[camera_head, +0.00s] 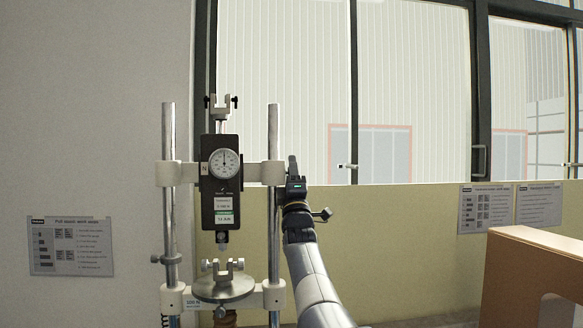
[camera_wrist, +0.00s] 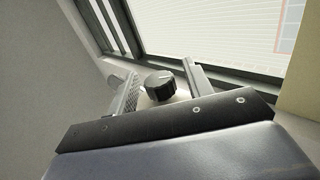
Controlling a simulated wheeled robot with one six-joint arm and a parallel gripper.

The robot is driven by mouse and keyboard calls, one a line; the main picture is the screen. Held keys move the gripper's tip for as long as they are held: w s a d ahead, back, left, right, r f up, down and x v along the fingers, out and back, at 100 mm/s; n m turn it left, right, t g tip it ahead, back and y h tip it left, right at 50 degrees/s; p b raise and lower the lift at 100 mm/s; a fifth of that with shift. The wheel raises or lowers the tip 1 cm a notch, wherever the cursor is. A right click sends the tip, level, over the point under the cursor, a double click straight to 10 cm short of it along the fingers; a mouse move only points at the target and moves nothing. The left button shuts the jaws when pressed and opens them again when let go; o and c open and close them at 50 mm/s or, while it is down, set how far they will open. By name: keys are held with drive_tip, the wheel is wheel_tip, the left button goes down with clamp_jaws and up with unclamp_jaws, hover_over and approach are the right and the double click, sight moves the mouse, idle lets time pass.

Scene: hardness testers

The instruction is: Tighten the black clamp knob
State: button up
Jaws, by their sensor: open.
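The black clamp knob (camera_wrist: 160,84) shows in the wrist view as a ribbed round knob on a pale clamp block (camera_wrist: 158,98). It appears between the two fingers of my gripper (camera_wrist: 159,69), with a gap on each side. I cannot tell whether the fingertips reach level with it. My gripper is open and holds nothing. In the head view my gripper (camera_head: 292,168) is raised beside the right column (camera_head: 273,225) of the tester, by the right end of its white crossbar (camera_head: 262,172). The knob is not clearly visible there.
The tester's dark gauge body (camera_head: 221,205) with a round dial (camera_head: 224,163) hangs between two metal columns. A round metal plate (camera_head: 224,289) sits below it. A brown box (camera_head: 535,275) stands at the right. Signs and a window are behind.

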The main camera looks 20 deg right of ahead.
drive_tip(key=shift+c, duration=0.5)
drive_tip(key=c, duration=0.8)
drive_tip(key=shift+c, duration=0.2)
drive_tip(key=shift+r+g, duration=0.15)
drive_tip(key=shift+g, duration=0.65)
drive_tip(key=g+y, duration=0.1)
drive_tip(key=g, duration=0.2)
drive_tip(key=shift+g, duration=0.4)
drive_tip(key=shift+g+y, duration=0.7)
drive_tip(key=shift+g, duration=0.9)
drive_tip(key=shift+w+f+g, duration=0.1)
drive_tip(key=shift+f+g, duration=0.15)
drive_tip(key=shift+g, duration=0.05)
